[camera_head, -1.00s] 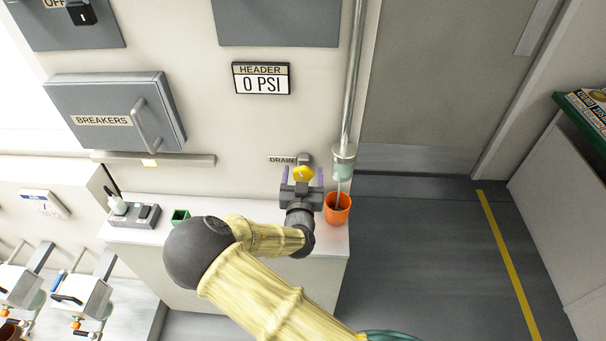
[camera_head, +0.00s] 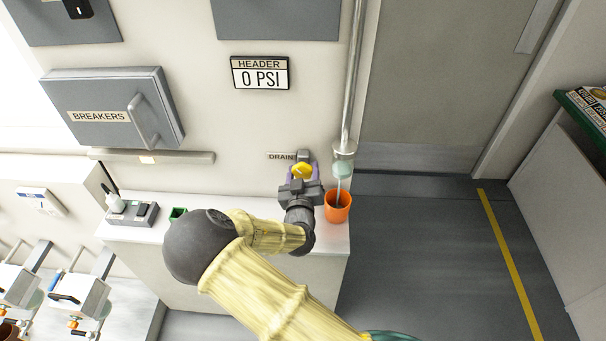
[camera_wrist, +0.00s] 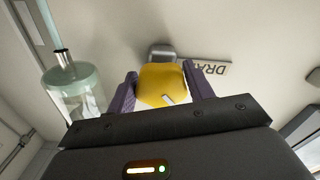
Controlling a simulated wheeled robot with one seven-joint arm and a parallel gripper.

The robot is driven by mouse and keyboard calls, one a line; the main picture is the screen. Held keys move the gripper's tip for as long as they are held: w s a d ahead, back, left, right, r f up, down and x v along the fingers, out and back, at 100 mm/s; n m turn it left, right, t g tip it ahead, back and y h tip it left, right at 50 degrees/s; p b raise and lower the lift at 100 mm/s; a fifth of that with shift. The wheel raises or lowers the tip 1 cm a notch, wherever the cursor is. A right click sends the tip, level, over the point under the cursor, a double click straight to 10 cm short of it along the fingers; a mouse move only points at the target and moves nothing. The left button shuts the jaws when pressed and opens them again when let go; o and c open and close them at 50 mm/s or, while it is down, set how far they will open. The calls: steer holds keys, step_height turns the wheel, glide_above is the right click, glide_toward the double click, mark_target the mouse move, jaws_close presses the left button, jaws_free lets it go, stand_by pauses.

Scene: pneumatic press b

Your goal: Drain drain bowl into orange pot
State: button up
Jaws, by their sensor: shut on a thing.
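The yellow drain knob (camera_head: 302,171) sits on the wall beside the DRAIN label (camera_head: 280,156). My gripper (camera_head: 303,176) is shut on it, and in the wrist view (camera_wrist: 163,92) the purple fingers press its two sides. The drain bowl (camera_head: 343,168), a pale glassy cup at the foot of a vertical metal pipe, is just right of the knob. It shows in the wrist view (camera_wrist: 75,92) at the left, with clear liquid in it. The orange pot (camera_head: 338,207) stands upright on the counter below the bowl, with a thin tube reaching into its mouth.
A gauge (camera_head: 260,74) reads HEADER 0 PSI.

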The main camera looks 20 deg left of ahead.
steer(key=shift+n, duration=0.5)
steer(key=o, duration=1)
steer(key=shift+c, duration=0.2)
steer(key=shift+s, duration=0.15)
steer(key=b+v, duration=0.3)
steer(key=v, duration=1.4)
steer(key=shift+d, duration=0.15)
